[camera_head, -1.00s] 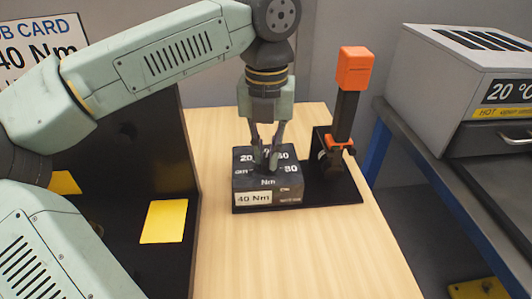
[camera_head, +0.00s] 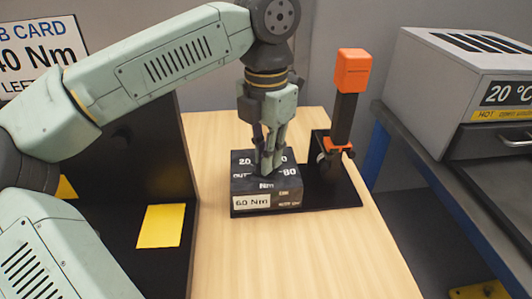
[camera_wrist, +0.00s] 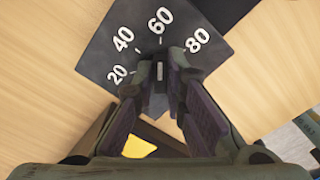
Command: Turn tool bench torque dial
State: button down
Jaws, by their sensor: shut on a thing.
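The dark torque box (camera_head: 267,187) stands on a black base plate on the wooden bench; its front label (camera_head: 251,202) reads 60 Nm. Its top face shows in the wrist view (camera_wrist: 108,72), with the numbers 20, 40, 60 and 80 in an arc. My gripper (camera_head: 267,168) points down over the box and is shut on the torque dial. In the wrist view my fingertips (camera_wrist: 161,68) flank the dial (camera_wrist: 160,72), whose white mark points towards 60. The fingers hide most of the dial.
An orange-topped black tool (camera_head: 352,72) stands upright in a holder right of the box. A grey oven-like unit (camera_head: 455,70) sits on a bench at right. A job card (camera_head: 38,55) at upper left shows 40 Nm, partly cut off. The front of the wooden bench is clear.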

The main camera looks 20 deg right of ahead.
dwell(0.4)
jog(key=c, duration=1.6)
grip_release()
jog(key=shift+c, duration=0.2)
jog(key=shift+r, duration=0.1)
notch_tip(320, 180, up, 12)
